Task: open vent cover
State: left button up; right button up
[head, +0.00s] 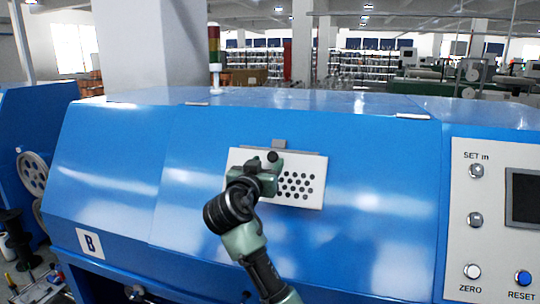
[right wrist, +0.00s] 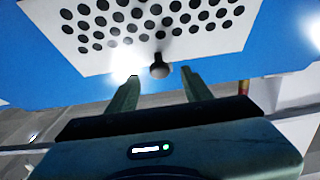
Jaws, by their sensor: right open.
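The vent cover (head: 309,190) is a white plate with rows of black holes on the sloped blue front of the machine. It lies flat against the panel, with a small grey tab at its top edge. A dark round knob shows near the cover's top edge (head: 272,156). In the right wrist view the cover (right wrist: 205,45) fills the top, and its knob (right wrist: 160,68) stands out between the fingertips. My right gripper (right wrist: 155,80) is open, one finger on each side of the knob, apparently not touching it. In the head view my right gripper (head: 258,170) hides the cover's left part. My left gripper is out of view.
The blue machine (head: 110,185) spans the view. A control panel with buttons (head: 477,220) and a dark screen stands at the right. A signal light (head: 214,48) rises behind the machine. The blue front around the cover is clear.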

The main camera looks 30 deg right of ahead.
aim_at(272, 158)
jog(key=shift+p+x, duration=0.55)
jog(key=shift+x, duration=1.15)
grip_shut()
